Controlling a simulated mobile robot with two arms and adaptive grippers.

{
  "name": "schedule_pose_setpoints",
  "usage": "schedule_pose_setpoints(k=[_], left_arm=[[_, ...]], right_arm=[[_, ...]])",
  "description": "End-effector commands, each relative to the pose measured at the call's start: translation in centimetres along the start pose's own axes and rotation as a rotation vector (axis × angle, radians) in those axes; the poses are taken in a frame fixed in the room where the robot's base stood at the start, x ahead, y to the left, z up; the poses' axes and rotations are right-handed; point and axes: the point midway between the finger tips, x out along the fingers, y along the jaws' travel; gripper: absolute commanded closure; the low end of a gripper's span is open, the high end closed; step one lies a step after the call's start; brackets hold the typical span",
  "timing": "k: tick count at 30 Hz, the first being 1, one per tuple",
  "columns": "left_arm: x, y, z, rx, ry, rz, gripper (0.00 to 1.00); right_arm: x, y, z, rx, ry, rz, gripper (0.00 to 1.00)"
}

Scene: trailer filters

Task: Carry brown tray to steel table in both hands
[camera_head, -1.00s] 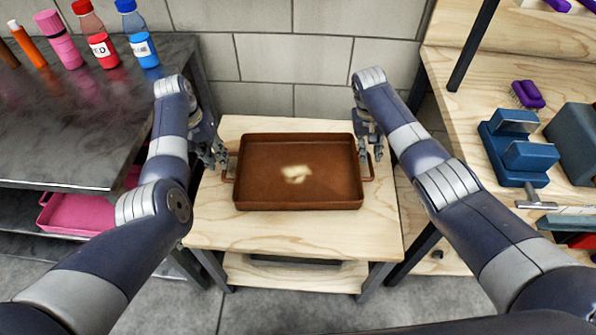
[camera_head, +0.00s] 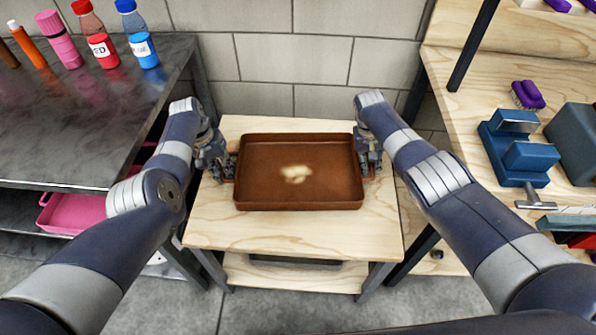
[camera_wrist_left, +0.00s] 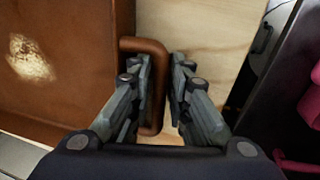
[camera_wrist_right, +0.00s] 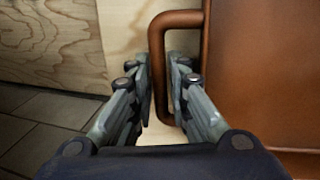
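The brown tray (camera_head: 298,192) lies flat on a small wooden table (camera_head: 290,232), with a pale patch in its middle. My left gripper (camera_head: 228,165) is at the tray's left handle. In the left wrist view the fingers (camera_wrist_left: 160,85) are close on both sides of the handle bar (camera_wrist_left: 157,100), one inside the loop. My right gripper (camera_head: 369,162) is at the right handle. In the right wrist view its fingers (camera_wrist_right: 161,85) stand close on either side of that bar (camera_wrist_right: 172,22). The steel table (camera_head: 95,110) is at the left.
Several bottles, among them a red one (camera_head: 103,50) and a blue one (camera_head: 144,50), stand at the steel table's back. A pink tray (camera_head: 70,213) sits on its lower shelf. A wooden workbench at the right carries a blue vise (camera_head: 520,150) and a purple brush (camera_head: 528,94).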

Motion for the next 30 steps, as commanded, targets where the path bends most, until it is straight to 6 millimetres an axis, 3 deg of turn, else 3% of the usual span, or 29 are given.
schedule_pose_setpoints(k=[17,30], left_arm=[[-0.5,0.1,0.0,0.000,0.001,0.000,1.00],[-4.2,0.9,0.0,0.001,0.001,0.001,1.00]], right_arm=[[-0.5,0.1,-0.1,0.000,0.001,-0.001,1.00],[-4.2,0.8,0.0,0.000,0.001,-0.001,1.00]])
